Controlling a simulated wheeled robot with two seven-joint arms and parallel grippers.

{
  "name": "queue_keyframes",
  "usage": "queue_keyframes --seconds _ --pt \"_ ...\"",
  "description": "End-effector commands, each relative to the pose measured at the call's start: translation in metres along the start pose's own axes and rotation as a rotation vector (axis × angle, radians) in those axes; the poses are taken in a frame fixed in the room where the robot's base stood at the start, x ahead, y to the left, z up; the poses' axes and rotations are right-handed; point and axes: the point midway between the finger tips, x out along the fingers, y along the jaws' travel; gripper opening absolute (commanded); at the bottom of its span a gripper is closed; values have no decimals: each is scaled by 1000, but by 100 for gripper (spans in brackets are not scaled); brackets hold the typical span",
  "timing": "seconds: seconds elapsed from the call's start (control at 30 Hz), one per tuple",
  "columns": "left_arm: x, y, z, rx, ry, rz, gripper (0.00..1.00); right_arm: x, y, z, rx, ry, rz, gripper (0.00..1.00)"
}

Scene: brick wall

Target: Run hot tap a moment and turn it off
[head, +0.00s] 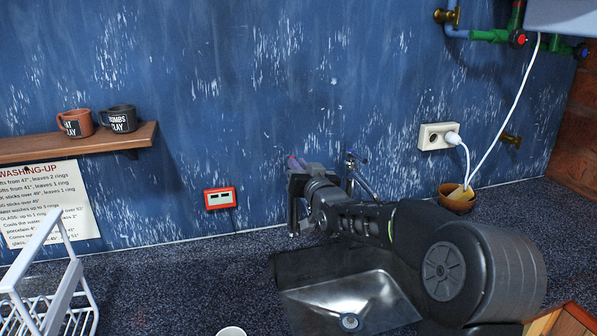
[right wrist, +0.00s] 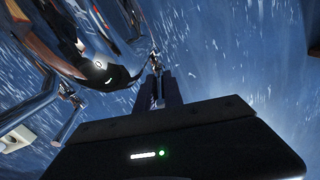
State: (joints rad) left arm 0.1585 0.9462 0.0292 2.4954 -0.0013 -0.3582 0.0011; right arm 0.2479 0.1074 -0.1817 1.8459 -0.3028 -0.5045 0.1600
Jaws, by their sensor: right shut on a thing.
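The metal tap (head: 357,172) stands against the blue wall behind the sink, with a small dark-blue-tipped part on top; my right arm hides its lower part. My right gripper (head: 294,196) is at the wall, left of this part. A small reddish-purple piece (head: 294,162) shows at its upper end, apparently the hot tap handle. In the right wrist view, my gripper (right wrist: 157,82) is shut on a small piece, mostly hidden between the fingers. No running water is visible over the steel sink (head: 320,296). My left gripper is not in view.
A white dish rack (head: 42,275) stands at the left and a white cup (head: 231,331) at the bottom edge. A socket (head: 436,136) with a plugged-in cord and a brown bowl (head: 457,198) are at the right. The counter left of the sink is mostly clear.

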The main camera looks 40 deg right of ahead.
Motion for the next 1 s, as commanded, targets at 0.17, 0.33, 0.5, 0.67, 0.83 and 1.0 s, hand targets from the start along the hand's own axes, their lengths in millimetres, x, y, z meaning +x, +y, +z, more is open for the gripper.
queue_keyframes --seconds 0.17,0.33,0.5,0.67,0.83,1.0 --pt "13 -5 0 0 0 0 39 0 2 2 -3 -13 -68 0" --pt "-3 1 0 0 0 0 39 1 3 -5 -2 -34 -153 0" --pt "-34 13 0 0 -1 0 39 2 5 -9 1 -56 -250 0" --pt "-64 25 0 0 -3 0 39 3 10 -10 2 -76 -350 0" --pt "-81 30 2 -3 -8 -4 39 5 14 -7 0 -92 -447 0" --pt "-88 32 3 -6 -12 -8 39 7 16 -5 1 -101 -503 0"
